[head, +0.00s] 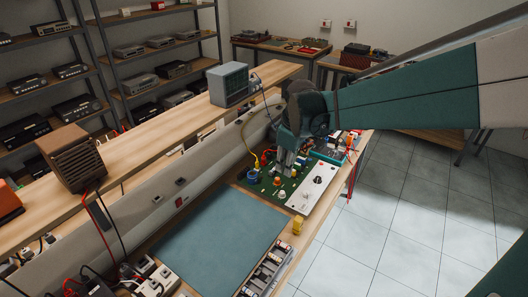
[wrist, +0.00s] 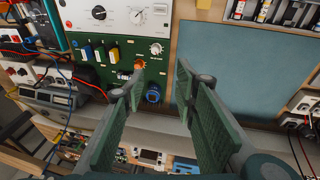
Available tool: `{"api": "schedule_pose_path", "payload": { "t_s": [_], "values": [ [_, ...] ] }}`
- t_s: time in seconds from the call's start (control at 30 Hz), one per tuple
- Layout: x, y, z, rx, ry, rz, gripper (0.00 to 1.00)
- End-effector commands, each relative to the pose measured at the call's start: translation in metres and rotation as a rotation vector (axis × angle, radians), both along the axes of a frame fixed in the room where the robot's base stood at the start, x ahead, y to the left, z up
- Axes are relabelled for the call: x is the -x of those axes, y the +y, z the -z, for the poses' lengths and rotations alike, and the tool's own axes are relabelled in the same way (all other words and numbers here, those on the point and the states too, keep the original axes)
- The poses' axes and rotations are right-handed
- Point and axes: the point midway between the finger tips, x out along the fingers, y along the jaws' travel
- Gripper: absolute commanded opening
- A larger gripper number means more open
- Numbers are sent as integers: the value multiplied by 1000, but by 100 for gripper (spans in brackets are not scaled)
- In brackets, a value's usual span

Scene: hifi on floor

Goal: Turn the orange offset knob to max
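The orange offset knob (wrist: 139,64) is a small round knob on a green circuit board (wrist: 110,68), in the wrist view's upper middle. My gripper (wrist: 160,74) is open and empty, its fingers reaching toward the board. The knob shows just beyond the left fingertip, apart from the middle of the gap; whether they touch I cannot tell. A pale round knob (wrist: 156,48) and a blue round part (wrist: 153,95) sit close by. In the head view my gripper (head: 284,158) is low over the green board (head: 265,186); I cannot surely pick out the orange knob there.
A white panel with dials (wrist: 115,14) adjoins the board. A teal mat (head: 215,235) lies clear beside it. A grey monitor (head: 229,84) stands on the shelf behind. A small yellow part (head: 297,225) stands near the bench's front edge.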

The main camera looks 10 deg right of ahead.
Motion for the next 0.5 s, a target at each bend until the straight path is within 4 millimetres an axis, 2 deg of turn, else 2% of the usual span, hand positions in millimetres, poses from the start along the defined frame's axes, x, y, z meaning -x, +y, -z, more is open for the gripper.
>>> {"api": "schedule_pose_path", "payload": {
  "t_s": [0.1,0.5],
  "values": [
    [-18,-1,6,11,23,-47,29],
    [-70,-2,37,43,99,-214,29]
  ]
}}
